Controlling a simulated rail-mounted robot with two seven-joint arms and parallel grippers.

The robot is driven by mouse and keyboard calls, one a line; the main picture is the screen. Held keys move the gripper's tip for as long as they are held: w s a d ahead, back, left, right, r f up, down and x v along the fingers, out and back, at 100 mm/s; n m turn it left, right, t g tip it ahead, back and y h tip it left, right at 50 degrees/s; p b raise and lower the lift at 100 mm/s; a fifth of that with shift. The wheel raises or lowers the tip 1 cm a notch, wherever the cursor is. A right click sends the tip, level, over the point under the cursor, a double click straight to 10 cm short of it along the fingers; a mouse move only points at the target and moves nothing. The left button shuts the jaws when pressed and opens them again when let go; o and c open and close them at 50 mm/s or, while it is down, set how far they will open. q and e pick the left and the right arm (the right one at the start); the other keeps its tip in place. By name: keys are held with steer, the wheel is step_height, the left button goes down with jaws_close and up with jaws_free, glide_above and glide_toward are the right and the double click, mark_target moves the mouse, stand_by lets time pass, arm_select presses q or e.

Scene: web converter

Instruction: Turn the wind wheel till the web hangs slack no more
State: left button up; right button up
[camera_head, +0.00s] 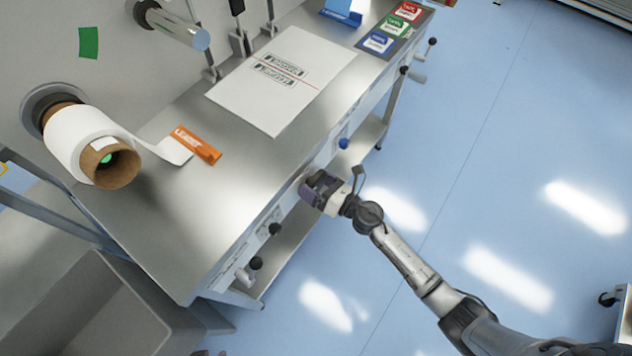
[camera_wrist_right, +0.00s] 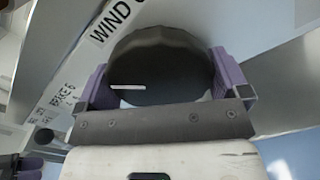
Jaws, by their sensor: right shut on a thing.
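The wind wheel is the dark round knob (camera_wrist_right: 160,65) on the bench front, beside a plate reading "WIND". My right gripper (camera_head: 318,190) is shut on it, with a purple finger on either side in the wrist view (camera_wrist_right: 165,88). In the head view the gripper hides most of the wheel. The web is a white strip (camera_head: 165,150) running from the white roll (camera_head: 78,138) down to the bench top, with an orange leader tab (camera_head: 196,145) at its end.
A white printed sheet (camera_head: 282,80) lies on the steel bench top (camera_head: 215,190). More dark knobs (camera_head: 256,262) and a blue knob (camera_head: 344,143) stick out of the bench front. A grey bin (camera_head: 95,310) stands at lower left. The blue floor (camera_head: 480,190) at right is mostly clear.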

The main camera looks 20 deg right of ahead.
steer(key=m+p, duration=0.2)
steer(key=m, duration=0.2)
steer(key=shift+r+m, duration=0.15)
steer(key=shift+m, duration=0.25)
steer(key=m+p, duration=0.2)
steer(key=m, duration=0.2)
steer(key=m+p, duration=0.2)
steer(key=m, duration=0.3)
steer(key=m+p, duration=0.2)
steer(key=m, duration=0.1)
steer(key=shift+m, duration=0.5)
steer(key=o, duration=0.6)
steer(key=shift+c, duration=0.2)
